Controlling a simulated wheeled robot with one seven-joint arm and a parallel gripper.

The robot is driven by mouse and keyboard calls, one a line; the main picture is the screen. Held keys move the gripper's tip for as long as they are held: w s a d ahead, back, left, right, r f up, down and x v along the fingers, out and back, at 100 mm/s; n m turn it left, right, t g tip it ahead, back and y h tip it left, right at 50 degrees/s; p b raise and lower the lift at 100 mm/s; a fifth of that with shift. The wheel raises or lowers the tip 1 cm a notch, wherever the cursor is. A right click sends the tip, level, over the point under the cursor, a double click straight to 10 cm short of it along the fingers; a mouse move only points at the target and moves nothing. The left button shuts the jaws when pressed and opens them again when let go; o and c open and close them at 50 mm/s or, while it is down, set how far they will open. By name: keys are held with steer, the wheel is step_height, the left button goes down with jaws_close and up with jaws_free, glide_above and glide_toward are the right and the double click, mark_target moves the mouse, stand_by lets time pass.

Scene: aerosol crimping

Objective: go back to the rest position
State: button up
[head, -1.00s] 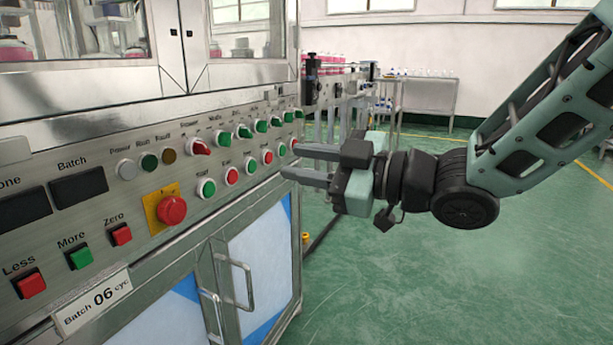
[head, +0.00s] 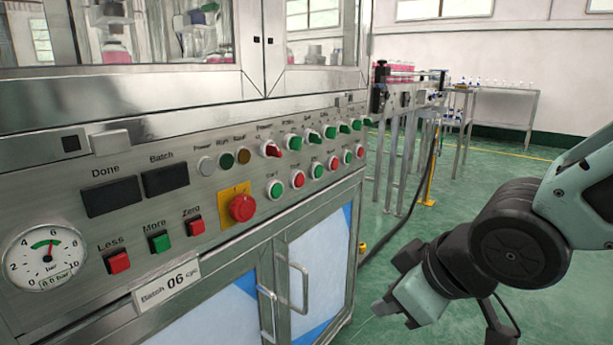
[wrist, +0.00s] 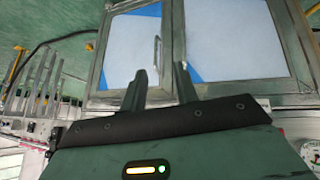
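My gripper (head: 400,290) is at the lower right of the head view, in front of the cabinet doors and well clear of the panel. In the wrist view my gripper (wrist: 160,80) shows two dark fingers standing apart with nothing between them. The fingertips are hard to make out in the head view. The crimping machine's control panel (head: 215,185) fills the left and middle, with a red emergency stop (head: 242,207) on a yellow plate. The Done display (head: 111,197) and Batch display (head: 166,179) are dark.
A pressure gauge (head: 46,257) sits at the panel's left end. Cabinet doors (head: 315,275) with protruding handles (head: 300,287) are below the panel. A conveyor (head: 410,95) and a side table (head: 505,108) stand behind.

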steer(key=s+d+f+m+g+h, duration=0.25)
steer(key=s+g, duration=0.35)
steer(key=s, duration=0.9)
step_height(320, 180, up, 33)
steer(key=w+p, duration=0.1)
steer(key=p, duration=3.2)
steer(key=shift+a+f+n+h+p, duration=0.2)
steer(key=shift+a+n+h+p, duration=0.1)
steer(key=shift+a+n+h, duration=0.05)
